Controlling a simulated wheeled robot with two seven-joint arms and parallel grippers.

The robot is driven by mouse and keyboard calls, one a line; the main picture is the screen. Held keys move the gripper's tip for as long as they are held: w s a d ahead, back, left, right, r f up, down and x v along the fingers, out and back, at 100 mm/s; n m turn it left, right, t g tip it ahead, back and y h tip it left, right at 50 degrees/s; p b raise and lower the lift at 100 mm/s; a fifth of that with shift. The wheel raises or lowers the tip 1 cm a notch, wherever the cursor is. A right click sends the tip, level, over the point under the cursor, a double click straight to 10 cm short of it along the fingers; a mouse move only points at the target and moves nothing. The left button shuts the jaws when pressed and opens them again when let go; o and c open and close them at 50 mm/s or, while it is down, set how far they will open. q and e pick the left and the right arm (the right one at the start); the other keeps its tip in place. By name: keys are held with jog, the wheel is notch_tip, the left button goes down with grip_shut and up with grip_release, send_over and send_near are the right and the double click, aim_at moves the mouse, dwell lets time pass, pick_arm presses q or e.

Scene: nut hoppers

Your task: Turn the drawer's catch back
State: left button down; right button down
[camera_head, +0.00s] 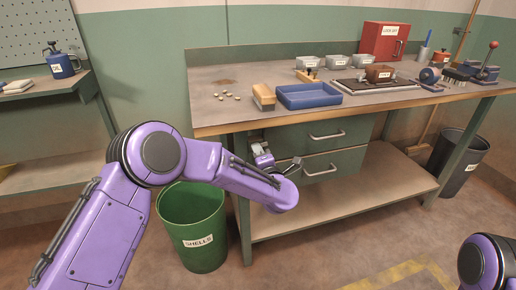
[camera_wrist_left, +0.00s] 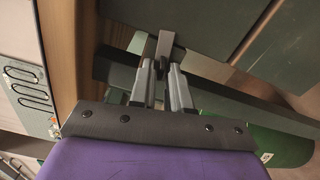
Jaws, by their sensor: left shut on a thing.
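My left gripper (camera_wrist_left: 163,84) has its two grey fingers closed around a small brownish-grey catch (camera_wrist_left: 165,46) at the dark green drawer unit. In the head view my left gripper (camera_head: 264,157) is at the left end of the drawer fronts, partly hidden by my purple wrist. The catch's turn angle cannot be told clearly. My right gripper is outside the view; only part of my right arm shows at the lower right.
A green SHELLS bin (camera_head: 193,225) stands below my left arm, close to the bench leg. The bench top (camera_head: 215,120) above holds a blue tray (camera_head: 308,97), a wooden block (camera_head: 263,97), small tubs and a red box (camera_head: 384,41). A dark bin (camera_head: 458,162) stands at the right.

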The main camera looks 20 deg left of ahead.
pick_arm(q)
jog(key=shift+m+p, duration=0.5)
jog(key=shift+m, duration=0.5)
jog(key=shift+f, duration=0.1)
jog(key=c, duration=1.3)
grip_release()
jog(key=v, duration=1)
jog(key=shift+s+d, duration=0.2)
jog(key=shift+s, duration=0.1)
